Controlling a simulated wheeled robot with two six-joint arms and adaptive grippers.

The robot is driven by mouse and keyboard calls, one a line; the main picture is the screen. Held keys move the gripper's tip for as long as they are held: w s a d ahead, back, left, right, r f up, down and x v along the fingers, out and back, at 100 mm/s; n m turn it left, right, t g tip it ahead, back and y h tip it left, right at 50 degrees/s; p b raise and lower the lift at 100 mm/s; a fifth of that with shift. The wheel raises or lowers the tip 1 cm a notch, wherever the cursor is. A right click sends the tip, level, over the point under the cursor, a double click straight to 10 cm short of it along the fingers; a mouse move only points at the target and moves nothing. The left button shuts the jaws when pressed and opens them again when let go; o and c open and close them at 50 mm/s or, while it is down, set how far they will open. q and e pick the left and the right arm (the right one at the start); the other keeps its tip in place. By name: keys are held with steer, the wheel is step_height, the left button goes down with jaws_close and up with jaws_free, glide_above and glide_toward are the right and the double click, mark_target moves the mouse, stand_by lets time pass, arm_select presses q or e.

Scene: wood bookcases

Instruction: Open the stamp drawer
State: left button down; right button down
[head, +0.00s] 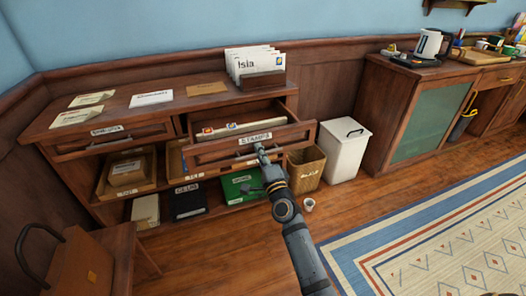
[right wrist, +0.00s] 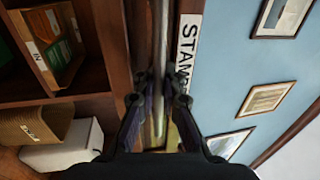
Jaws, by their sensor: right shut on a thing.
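The stamp drawer (head: 215,152) is the right-hand drawer of the wooden desk unit and is pulled part way out. Envelopes with stamps (head: 232,128) show inside it. Its label (head: 255,138) reads "STAMPS"; part of the label also shows in the right wrist view (right wrist: 187,45). My right gripper (head: 262,154) is at the drawer front, just under the label. In the right wrist view its fingers (right wrist: 159,90) are closed around the metal bar handle (right wrist: 161,30). My left gripper is not in view.
A second labelled drawer (head: 80,145) to the left is shut. A letter holder (head: 262,78) and several envelopes lie on top. A wicker basket (head: 306,172) and a white bin (head: 342,150) stand at right. A brown case (head: 85,265) is at lower left. The rug floor is clear.

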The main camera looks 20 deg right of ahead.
steer(key=shift+s+a+f, duration=0.2)
steer(key=shift+f, duration=0.15)
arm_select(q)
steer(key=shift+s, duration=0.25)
